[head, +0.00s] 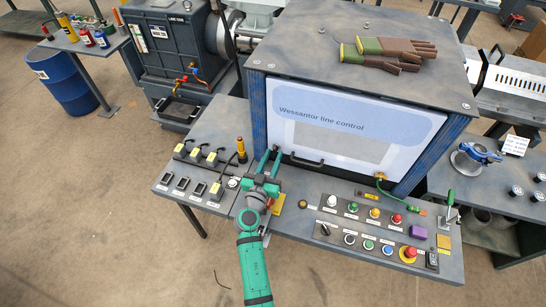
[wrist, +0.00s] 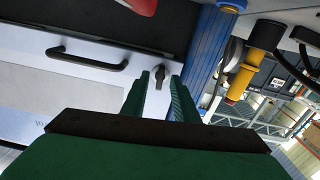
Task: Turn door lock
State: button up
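The door lock (wrist: 163,76) is a small dark turn knob on the white cabinet door (wrist: 105,32). In the wrist view it shows between the tips of my gripper (wrist: 160,80). The two green fingers are open, one on each side of the knob. I cannot tell whether either finger touches it. In the head view my gripper (head: 271,156) is at the lower left corner of the door (head: 345,122), which looks closed. There the lock is hidden by my gripper.
A black door handle (head: 307,160) sits beside my gripper. A control panel with coloured buttons (head: 374,213) lies at the right front of the bench. A yellow and black post (head: 241,150) and several switches (head: 197,155) stand to the left. Gloves (head: 395,50) lie on the cabinet.

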jog(key=shift+v, duration=2.85)
jog(key=shift+s, duration=0.1)
jog(key=v, duration=1)
jog(key=shift+s, duration=0.3)
jog(key=shift+a, duration=0.1)
jog(key=s+f+y, duration=0.1)
jog(key=s+f, duration=0.1)
jog(key=s+f+n+g+y, duration=0.1)
jog(key=s+f, duration=0.1)
jog(key=s, duration=0.1)
jog(key=s+d+f+n+g+y, duration=0.1)
jog(key=s+f, duration=0.1)
jog(key=s, duration=0.1)
jog(key=shift+s+f, duration=0.15)
jog(key=shift+f, duration=0.1)
jog(key=s+f+n+g+y, duration=0.1)
jog(key=s+y, duration=0.1)
jog(key=s, duration=0.6)
jog(key=s+d+r+t, duration=0.1)
jog(key=s+d+r, duration=0.3)
jog(key=s+r, duration=0.8)
jog(key=s, duration=0.3)
jog(key=shift+s+y, duration=0.3)
jog(key=shift+s, duration=0.05)
